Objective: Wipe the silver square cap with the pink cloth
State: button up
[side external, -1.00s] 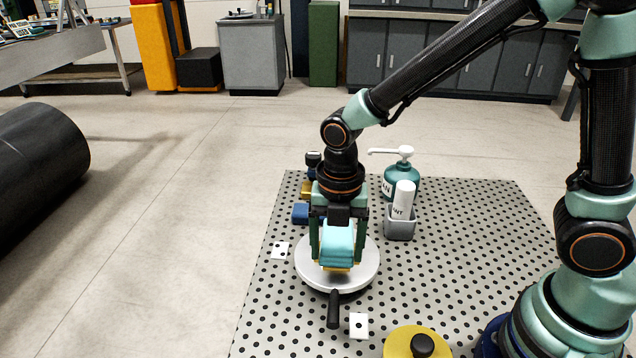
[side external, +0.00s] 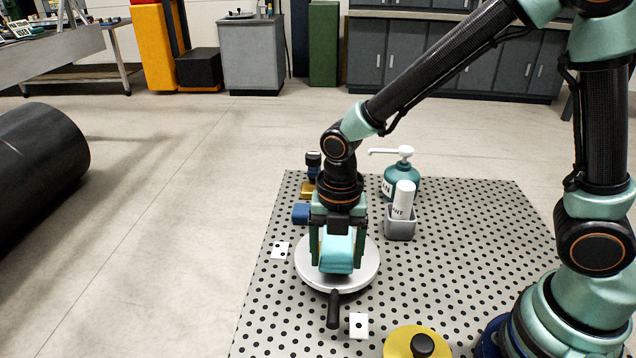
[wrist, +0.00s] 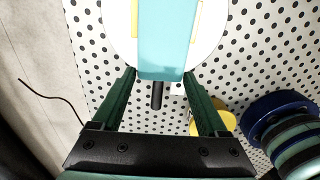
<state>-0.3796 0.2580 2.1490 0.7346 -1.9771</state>
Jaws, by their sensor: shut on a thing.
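My gripper (side external: 338,252) is shut on a teal block (side external: 337,258) that shows yellow edges in the wrist view (wrist: 168,40). The block is over a round silver disc (side external: 304,272) with a black handle (side external: 333,309); it appears low at the disc, but I cannot tell whether it touches. The disc also shows in the wrist view, partly hidden behind the block. I see no pink cloth and no square silver cap; the silver piece in view is round.
A blue block (side external: 301,213), a gold block (side external: 307,190), a teal pump bottle (side external: 404,178) and a white bottle (side external: 403,201) in a grey holder (side external: 400,228) stand behind. A yellow disc (side external: 398,347) is at the front.

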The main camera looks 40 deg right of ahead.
aim_at(338, 242)
jog(key=shift+r, duration=4.1)
jog(key=shift+w+d+f, duration=0.1)
jog(key=shift+f, duration=0.1)
jog(key=shift+f, duration=3.7)
jog(key=shift+w+d+f, duration=0.15)
jog(key=shift+w+f, duration=0.05)
jog(key=shift+c, duration=0.6)
jog(key=shift+w+d+f, duration=0.1)
jog(key=shift+w+d, duration=0.15)
jog(key=shift+d, duration=0.05)
jog(key=shift+w+d, duration=0.95)
jog(key=s+a, duration=0.3)
jog(key=shift+d+r, duration=0.1)
jog(key=shift+r, duration=4.05)
